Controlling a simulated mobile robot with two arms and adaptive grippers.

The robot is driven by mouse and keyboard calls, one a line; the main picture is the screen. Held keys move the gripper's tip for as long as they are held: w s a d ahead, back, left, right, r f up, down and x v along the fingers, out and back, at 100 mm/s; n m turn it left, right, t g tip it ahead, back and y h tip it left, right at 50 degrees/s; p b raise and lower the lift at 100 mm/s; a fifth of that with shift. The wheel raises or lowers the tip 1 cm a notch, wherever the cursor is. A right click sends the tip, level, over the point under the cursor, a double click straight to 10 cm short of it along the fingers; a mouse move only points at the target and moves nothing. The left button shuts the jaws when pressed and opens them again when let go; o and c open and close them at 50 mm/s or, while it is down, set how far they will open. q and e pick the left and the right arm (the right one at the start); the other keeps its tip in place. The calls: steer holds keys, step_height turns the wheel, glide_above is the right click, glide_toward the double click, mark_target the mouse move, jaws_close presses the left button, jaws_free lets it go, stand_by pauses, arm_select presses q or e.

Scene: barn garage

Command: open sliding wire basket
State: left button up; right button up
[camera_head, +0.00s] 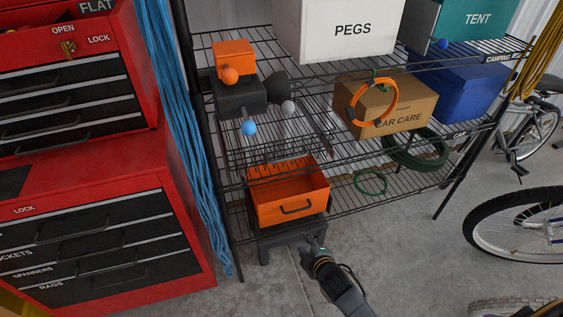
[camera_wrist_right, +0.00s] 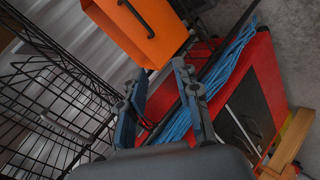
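The black wire shelf rack (camera_head: 350,195) stands in the middle of the head view. What looks like the wire basket (camera_head: 265,150) hangs at the rack's left, just above an orange open-topped bin (camera_head: 318,195) with a dark handle. Black wire mesh also fills the left of the right wrist view (camera_wrist_right: 45,95); I cannot tell if it is basket or shelf. My right gripper (camera_head: 314,246) is low in front of the bin, apart from the basket. In the wrist view its two fingers (camera_wrist_right: 160,72) are spread with nothing between them. My left gripper is not in view.
A red tool chest (camera_head: 185,190) and blue hanging cords (camera_head: 185,120) stand left of the rack. A car care box (camera_head: 400,105) with an orange ring, and a blue bin (camera_head: 460,85), sit on the shelves. A bicycle (camera_head: 520,225) stands right. Concrete floor in front is clear.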

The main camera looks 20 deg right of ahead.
mark_target(284, 160)
steer(key=w+a+r+n+t, duration=0.1)
steer(key=w+r+n+t, duration=0.15)
steer(key=r, duration=0.75)
steer(key=w+r+n+t, duration=0.2)
steer(key=w+r, duration=0.1)
steer(key=r, duration=0.8)
steer(key=x, duration=1.3)
steer(key=shift+w+a+b, duration=0.15)
steer(key=shift+w+b, duration=0.2)
steer(key=shift+b, duration=0.05)
jaws_close()
